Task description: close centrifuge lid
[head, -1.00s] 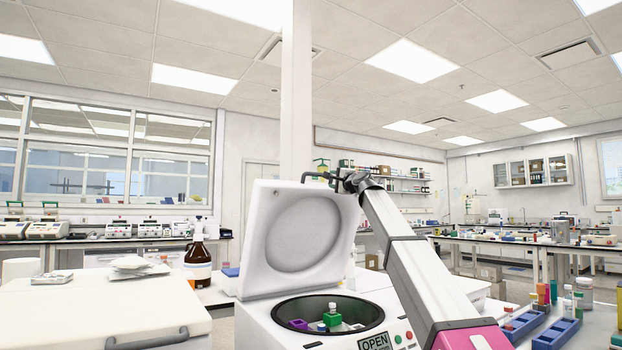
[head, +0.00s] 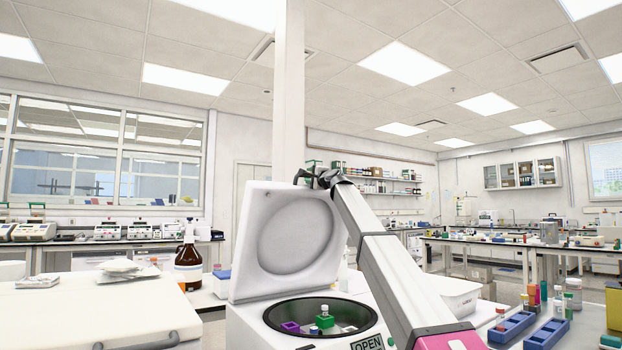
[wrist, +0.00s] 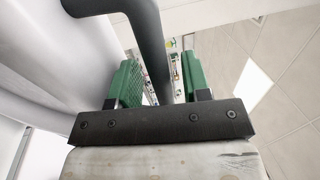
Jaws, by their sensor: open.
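The white centrifuge (head: 250,322) stands at the front centre of the head view. Its lid (head: 243,250) is raised, leaning slightly back, with the round recess facing me. The open bowl holds a green-topped item (head: 325,320) and a purple block (head: 291,327). My gripper (head: 318,178) is at the lid's top right edge, by a dark handle (head: 299,178). In the wrist view, the dark bar of the handle (wrist: 150,45) runs between the two green finger pads of my gripper (wrist: 160,80). The fingers are apart, not closed on it.
A white-topped bench (head: 90,310) with a dark handle is at the left, with a brown bottle (head: 188,258) behind it. Blue racks (head: 512,327) and small bottles stand on the right bench. My arm crosses in front of the centrifuge's right side.

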